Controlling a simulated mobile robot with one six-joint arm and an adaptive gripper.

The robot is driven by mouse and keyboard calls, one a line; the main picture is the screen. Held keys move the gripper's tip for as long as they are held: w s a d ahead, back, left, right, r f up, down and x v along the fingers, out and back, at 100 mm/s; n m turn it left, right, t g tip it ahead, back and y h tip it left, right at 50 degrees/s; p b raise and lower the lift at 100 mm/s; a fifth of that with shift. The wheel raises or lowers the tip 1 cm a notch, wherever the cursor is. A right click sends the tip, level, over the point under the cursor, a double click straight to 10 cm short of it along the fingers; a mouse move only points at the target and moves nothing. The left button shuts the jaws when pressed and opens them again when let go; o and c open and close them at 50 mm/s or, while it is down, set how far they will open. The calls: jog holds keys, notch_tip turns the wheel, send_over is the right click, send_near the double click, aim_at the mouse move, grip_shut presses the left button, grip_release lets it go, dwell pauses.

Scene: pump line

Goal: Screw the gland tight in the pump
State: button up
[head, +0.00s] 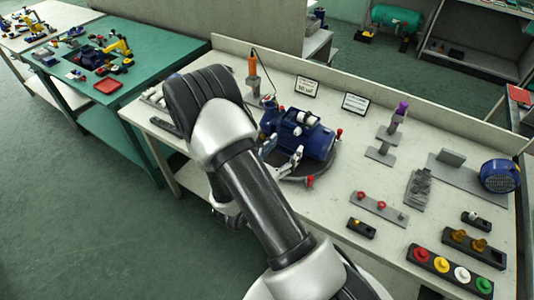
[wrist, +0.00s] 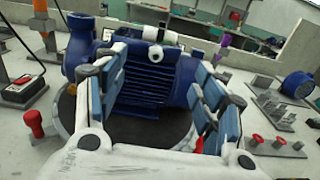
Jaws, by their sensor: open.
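The blue pump (head: 309,143) stands on a dark round plate (head: 310,171) on the bench. In the wrist view the pump (wrist: 150,82) fills the middle, with its ribbed side facing me. A white cylindrical part (wrist: 153,34) lies across its top, with a small white round piece below it. I cannot tell which part is the gland. My gripper (wrist: 160,70) is open, its blue-padded fingers spread in front of the pump with nothing between them.
Red-knobbed clamps (head: 310,181) stand around the plate. An orange-handled tool (head: 252,66) is at the back left. To the right are a purple-topped item (head: 401,109), a red-peg rack (head: 378,207), a holder with brass-coloured parts (head: 472,245) and a button box (head: 450,268).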

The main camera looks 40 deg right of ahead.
aim_at(296, 134)
jog(key=shift+t, duration=0.3)
jog(key=shift+f+x, duration=0.15)
jog(key=shift+x, duration=1.1)
jog(key=shift+f+x, duration=0.15)
jog(key=shift+x, duration=1.1)
jog(key=shift+w+d, duration=0.3)
jog(key=shift+w+d, duration=0.25)
jog(key=shift+d, duration=0.25)
jog(key=shift+c, duration=0.4)
grip_shut()
jog(key=c, duration=0.6)
grip_release()
